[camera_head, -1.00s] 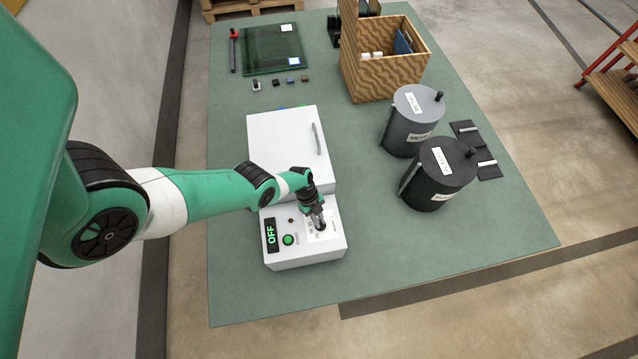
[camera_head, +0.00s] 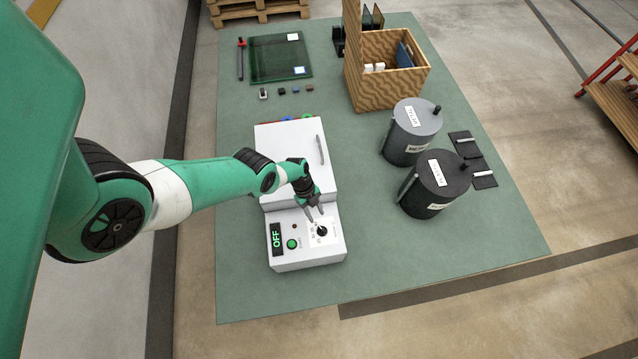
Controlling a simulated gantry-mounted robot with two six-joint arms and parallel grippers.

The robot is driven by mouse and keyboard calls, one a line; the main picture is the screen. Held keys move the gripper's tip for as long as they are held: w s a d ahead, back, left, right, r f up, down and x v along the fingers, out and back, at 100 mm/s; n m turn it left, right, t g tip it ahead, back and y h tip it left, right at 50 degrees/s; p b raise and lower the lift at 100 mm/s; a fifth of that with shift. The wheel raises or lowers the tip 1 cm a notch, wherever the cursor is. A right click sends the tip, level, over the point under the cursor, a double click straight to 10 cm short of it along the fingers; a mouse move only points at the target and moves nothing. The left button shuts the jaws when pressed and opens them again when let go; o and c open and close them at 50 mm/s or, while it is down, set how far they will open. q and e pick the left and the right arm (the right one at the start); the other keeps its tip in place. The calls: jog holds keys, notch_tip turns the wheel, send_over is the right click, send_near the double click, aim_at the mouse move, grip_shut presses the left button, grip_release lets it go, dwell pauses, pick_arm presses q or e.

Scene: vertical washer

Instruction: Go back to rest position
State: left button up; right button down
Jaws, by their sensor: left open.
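My left gripper (camera_head: 315,213) is open and empty. It hovers just above the control panel of the white washer (camera_head: 284,155), near a black knob (camera_head: 322,231). A small gap seems to lie between the fingertips and the knob. The panel also has a display (camera_head: 276,238) reading OFF in green and a round green button (camera_head: 292,244). The washer's lid is closed. My right gripper is not in view.
Two lidded cylinders, one grey (camera_head: 411,135) and one black (camera_head: 430,186), stand right of the washer. A wooden crate (camera_head: 385,88) and a dark green glass-like plate (camera_head: 281,62) lie farther back. The green table (camera_head: 400,260) is clear at the front right.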

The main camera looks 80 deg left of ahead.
pick_arm(q)
jog(key=p+v, duration=0.1)
jog(key=v, duration=0.2)
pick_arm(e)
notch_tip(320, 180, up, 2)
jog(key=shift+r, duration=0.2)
pick_arm(q)
jog(key=shift+f, duration=0.1)
